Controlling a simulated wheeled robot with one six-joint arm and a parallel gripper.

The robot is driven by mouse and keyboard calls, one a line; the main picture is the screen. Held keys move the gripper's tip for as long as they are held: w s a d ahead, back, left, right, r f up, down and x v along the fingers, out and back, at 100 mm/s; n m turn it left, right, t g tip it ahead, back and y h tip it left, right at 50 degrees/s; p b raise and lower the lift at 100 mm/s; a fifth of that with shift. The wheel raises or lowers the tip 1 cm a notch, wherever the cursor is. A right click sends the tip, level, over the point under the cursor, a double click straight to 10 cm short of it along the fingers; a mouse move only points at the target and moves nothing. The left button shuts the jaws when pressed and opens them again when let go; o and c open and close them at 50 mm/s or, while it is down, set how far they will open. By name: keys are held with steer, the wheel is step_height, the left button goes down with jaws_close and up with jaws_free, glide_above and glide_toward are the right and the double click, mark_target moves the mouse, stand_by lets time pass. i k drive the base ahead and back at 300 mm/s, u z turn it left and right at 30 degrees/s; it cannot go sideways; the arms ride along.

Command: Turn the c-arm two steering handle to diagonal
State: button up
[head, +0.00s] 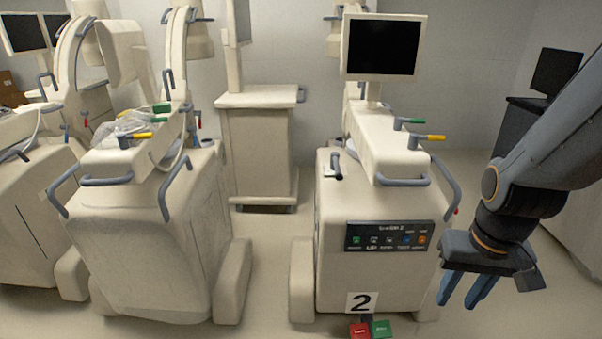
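C-arm two (390,290) stands right of centre, with a "2" label (361,303) low on its front. A dark-tipped lever (336,166) sits at the top left of its body; I cannot tell for sure whether this is the steering handle. A green-tipped lever (411,121) and a yellow-tipped lever (432,137) stick out of its upper housing. My gripper (464,291) hangs to the right of the cart's front, fingers down and apart, with nothing between them. It is clear of all the levers.
A monitor (382,47) stands above c-arm two. Grey rails (402,181) run around its upper front. Red (360,331) and green (381,329) pedals lie at its foot. Another covered cart (140,240) stands left, with a cabinet (257,150) behind. Floor shows between the carts.

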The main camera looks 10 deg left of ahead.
mark_target(335, 166)
steer(key=u, duration=0.9)
steer(key=i, duration=1)
